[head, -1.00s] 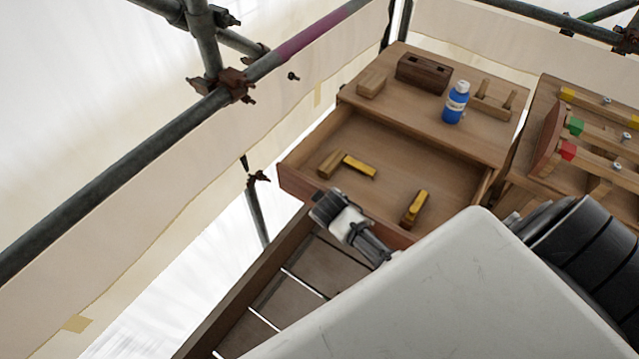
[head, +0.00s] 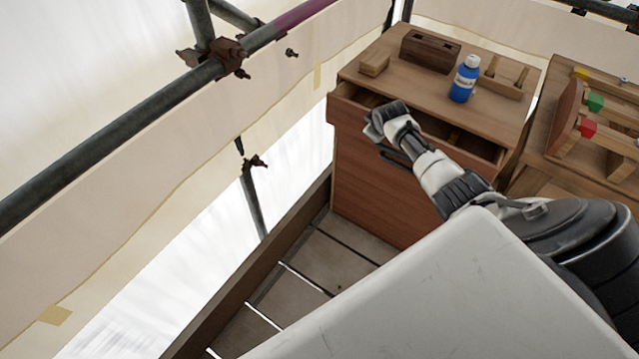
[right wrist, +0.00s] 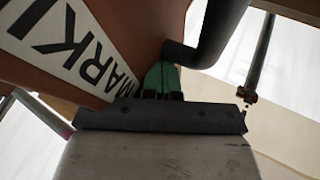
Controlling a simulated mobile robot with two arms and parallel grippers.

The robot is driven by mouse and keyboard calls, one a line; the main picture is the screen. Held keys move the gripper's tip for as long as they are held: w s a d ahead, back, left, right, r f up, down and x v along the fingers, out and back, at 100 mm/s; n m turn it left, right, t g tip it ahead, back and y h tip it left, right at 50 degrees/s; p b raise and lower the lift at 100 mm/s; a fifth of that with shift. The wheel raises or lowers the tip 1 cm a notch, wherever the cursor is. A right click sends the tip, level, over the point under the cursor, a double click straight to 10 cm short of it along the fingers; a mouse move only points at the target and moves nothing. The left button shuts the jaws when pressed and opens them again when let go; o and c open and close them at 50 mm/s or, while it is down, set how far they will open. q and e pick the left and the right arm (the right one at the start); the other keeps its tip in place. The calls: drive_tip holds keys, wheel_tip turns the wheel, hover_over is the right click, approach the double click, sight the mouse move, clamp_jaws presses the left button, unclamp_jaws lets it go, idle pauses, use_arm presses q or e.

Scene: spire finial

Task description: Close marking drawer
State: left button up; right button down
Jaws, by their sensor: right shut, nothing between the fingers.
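The marking drawer (head: 348,116) is in the wooden cabinet in the head view. A black bar handle (right wrist: 215,40) is beside my fingers. My right gripper (head: 380,122) is at the drawer front, and its green fingertips (right wrist: 162,78) are shut, empty and up against or very near the front. My left gripper is not in view.
On the cabinet top (head: 420,85) are a blue bottle (head: 464,80), a dark wooden block (head: 430,51), a small light block (head: 374,64) and a wooden rack (head: 505,80). A second bench (head: 590,160) stands at right. Scaffold tubes (head: 110,130) run along the left.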

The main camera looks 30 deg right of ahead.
drive_tip(key=shift+w+d+f+b, duration=0.1)
drive_tip(key=shift+w+d+b, duration=0.15)
drive_tip(key=shift+d, duration=0.25)
drive_tip(key=shift+w+d+r+b, duration=0.1)
drive_tip(key=shift+w+d+b, duration=0.05)
drive_tip(key=shift+d+b, duration=0.25)
drive_tip(key=shift+w+d+f+b, duration=0.1)
drive_tip(key=shift+w+d+b, duration=0.15)
drive_tip(key=shift+d, duration=0.4)
drive_tip(key=shift+r, duration=0.2)
